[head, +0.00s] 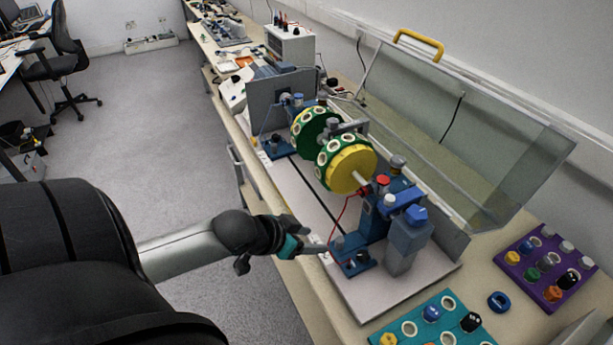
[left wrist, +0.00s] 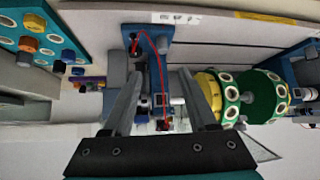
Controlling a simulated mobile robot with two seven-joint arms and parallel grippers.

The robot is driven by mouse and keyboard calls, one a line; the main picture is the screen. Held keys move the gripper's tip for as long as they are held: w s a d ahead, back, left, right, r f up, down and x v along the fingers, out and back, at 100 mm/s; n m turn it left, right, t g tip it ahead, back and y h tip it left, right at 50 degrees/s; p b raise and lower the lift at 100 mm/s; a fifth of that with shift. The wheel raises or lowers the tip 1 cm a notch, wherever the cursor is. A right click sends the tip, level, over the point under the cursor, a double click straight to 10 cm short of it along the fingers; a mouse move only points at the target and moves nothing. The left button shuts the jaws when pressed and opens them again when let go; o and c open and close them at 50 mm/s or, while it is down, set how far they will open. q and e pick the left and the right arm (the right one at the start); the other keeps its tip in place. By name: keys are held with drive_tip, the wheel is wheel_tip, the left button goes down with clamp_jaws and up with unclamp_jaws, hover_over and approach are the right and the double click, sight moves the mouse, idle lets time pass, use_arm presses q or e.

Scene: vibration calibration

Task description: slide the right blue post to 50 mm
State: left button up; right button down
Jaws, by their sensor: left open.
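The right blue post (head: 372,222) stands upright at the near end of the test rig, with its low blue foot (head: 357,264) reaching toward the table's front edge. In the left wrist view the blue foot (left wrist: 153,38) lies just beyond my fingertips. My left gripper (head: 322,248) is open, its fingers apart, close to the foot; I cannot tell whether it touches. It also shows in the left wrist view (left wrist: 160,75). A red cable (head: 338,218) runs down to the foot. The scale near the foot is too small to read. My right gripper is out of view.
A yellow and green disc rotor (head: 346,168) sits left of the post. A clear guard with a yellow handle (head: 418,44) stands open behind. A grey block (head: 407,245) is right of the post. A teal tray (head: 470,309) and purple tray (head: 527,285) lie nearby.

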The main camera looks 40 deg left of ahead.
use_arm(q)
drive_tip(key=shift+s+r, duration=0.45)
drive_tip(key=shift+r, duration=0.05)
drive_tip(key=shift+a+f, duration=0.1)
drive_tip(key=s+a+f+n+g+y+b, duration=0.15)
drive_tip(key=s+f, duration=0.25)
drive_tip(key=f, duration=0.6)
drive_tip(key=s+a+f+g+b, duration=0.1)
drive_tip(key=s+a+f+b, duration=0.15)
drive_tip(key=f, duration=0.75)
drive_tip(key=s+a+f+n+g+y+b, duration=0.1)
drive_tip(key=s+f, duration=0.3)
drive_tip(key=f, duration=0.5)
drive_tip(key=s+d+f+m+g+b, duration=0.1)
drive_tip(key=s+d+f+g+b, duration=0.1)
drive_tip(key=s+d+f, duration=0.5)
drive_tip(key=s+d+f+m+g+b, duration=0.2)
drive_tip(key=s+d+f, duration=0.5)
drive_tip(key=s+f, duration=0.3)
drive_tip(key=shift+s+d+f+h+b, duration=0.15)
drive_tip(key=shift+s+f+h+b, duration=0.2)
drive_tip(key=shift+s, duration=0.9)
